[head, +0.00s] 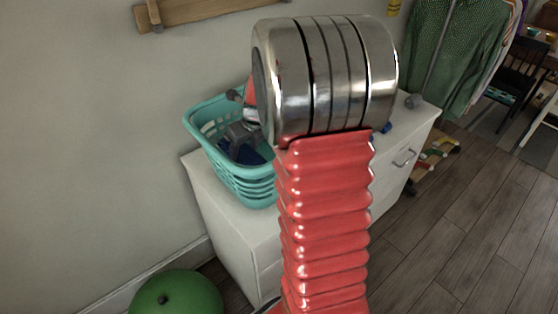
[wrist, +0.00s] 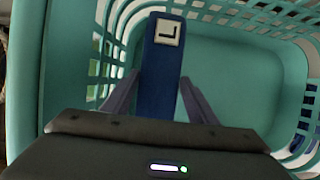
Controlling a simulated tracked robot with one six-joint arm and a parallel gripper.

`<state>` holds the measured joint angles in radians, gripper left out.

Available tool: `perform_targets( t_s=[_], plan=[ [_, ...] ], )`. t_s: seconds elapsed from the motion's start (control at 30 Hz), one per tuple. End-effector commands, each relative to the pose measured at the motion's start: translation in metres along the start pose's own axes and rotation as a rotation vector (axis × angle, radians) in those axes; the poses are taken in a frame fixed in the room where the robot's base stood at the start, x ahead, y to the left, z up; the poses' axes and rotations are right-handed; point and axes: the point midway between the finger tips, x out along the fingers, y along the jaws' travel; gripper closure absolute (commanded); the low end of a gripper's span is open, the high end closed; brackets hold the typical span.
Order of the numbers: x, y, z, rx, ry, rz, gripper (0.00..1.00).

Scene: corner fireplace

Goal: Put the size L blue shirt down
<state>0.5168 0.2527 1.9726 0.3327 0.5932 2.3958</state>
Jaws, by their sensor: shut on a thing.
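The blue shirt (wrist: 159,75) is a narrow folded bundle with a white tag bearing a dark L-shaped mark. My gripper (wrist: 160,98) is shut on it, one finger on each side. The shirt is inside the teal laundry basket (wrist: 296,75), near its left wall, with bare basket floor to its right. I cannot tell whether the shirt touches the floor. In the head view my gripper (head: 243,132) reaches into the basket (head: 248,188), and dark blue cloth shows below it. My arm hides the basket's right side.
The basket stands on a white cabinet (head: 222,212) against the wall. A small blue thing (head: 386,128) lies on the cabinet to the right. A green ball (head: 177,296) is on the floor at lower left. Green clothing (head: 455,50) hangs at upper right.

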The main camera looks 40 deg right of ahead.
Motion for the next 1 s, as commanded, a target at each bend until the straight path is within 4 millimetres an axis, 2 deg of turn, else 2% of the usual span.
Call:
perform_targets(
  t_s=[0.27,0.37,0.7,1.0],
  plan=[
    [0.001,-0.002,-0.001,0.003,0.0,-0.001,0.74],
    [0.008,-0.002,-0.004,0.002,0.002,0.0,0.74],
    [0.053,-0.002,-0.023,0.004,0.001,-0.001,0.74],
    [0.057,-0.003,-0.024,0.003,-0.001,-0.001,0.74]
  ],
)
